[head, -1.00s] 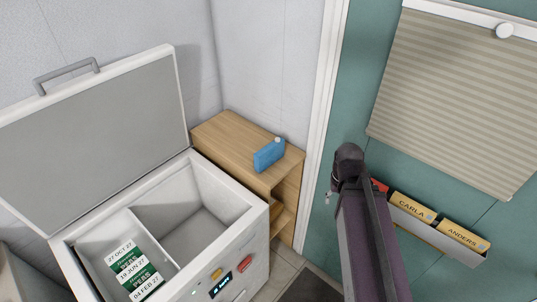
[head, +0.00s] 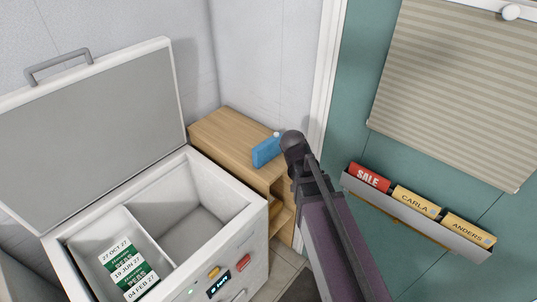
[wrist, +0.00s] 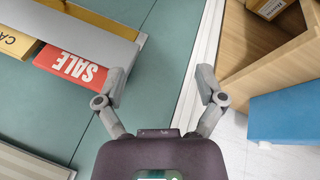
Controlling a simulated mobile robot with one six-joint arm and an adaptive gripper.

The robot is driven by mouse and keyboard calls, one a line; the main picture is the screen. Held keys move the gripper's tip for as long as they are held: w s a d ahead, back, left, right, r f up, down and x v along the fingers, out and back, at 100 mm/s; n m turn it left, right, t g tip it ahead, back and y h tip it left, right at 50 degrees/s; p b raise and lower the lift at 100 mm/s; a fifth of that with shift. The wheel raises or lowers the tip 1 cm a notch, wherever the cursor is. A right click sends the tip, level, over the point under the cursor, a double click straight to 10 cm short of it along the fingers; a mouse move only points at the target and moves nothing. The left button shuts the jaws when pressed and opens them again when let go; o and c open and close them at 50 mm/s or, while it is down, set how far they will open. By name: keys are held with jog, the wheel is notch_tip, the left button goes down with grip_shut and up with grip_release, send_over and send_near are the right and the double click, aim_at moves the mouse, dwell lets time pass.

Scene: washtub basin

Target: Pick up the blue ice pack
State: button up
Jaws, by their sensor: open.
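The blue ice pack (head: 266,152) stands upright on top of a wooden shelf unit (head: 225,128), near its right edge, with a pale cap at its upper corner. In the wrist view the blue ice pack (wrist: 285,119) shows at the right edge, partly cut off. My gripper (wrist: 160,82) is open and empty, its two fingers spread apart, with the ice pack outside them to the right. In the head view my arm reaches up just right of the ice pack; the fingers are hidden there.
An open chest freezer (head: 260,232) stands left of the shelf, its lid (head: 90,130) raised. Green labelled packs (head: 130,268) lie in its left compartment; the right one looks empty. A rack (head: 420,226) with SALE, CARLA and ANDERS boxes hangs on the green door (head: 352,135).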

jog(key=w+a+r+m+t+h+b, duration=0.1)
jog(key=w+a+t, duration=0.3)
jog(key=a, duration=0.8)
jog(key=w+a+r+m+t+h+b, duration=0.2)
jog(key=w+a+m+t+h+b, duration=0.1)
jog(key=a, duration=0.9)
jog(key=shift+w+r+m+t+b, duration=0.2)
jog(key=shift+w+m+t+b, duration=0.35)
jog(key=shift+w+b, duration=0.3)
jog(key=shift+w+d+f, duration=0.1)
jog(key=shift+d, duration=0.05)
jog(key=b, duration=0.3)
send_near(268, 142)
jog(key=w+d+f, duration=0.1)
jog(key=w+d, duration=0.1)
jog(key=shift+w+f+h, duration=0.3)
jog(key=shift+f, duration=0.1)
jog(key=shift+w+d+f, duration=0.15)
jog(key=shift+w+d, duration=0.25)
jog(key=shift+w, duration=0.1)
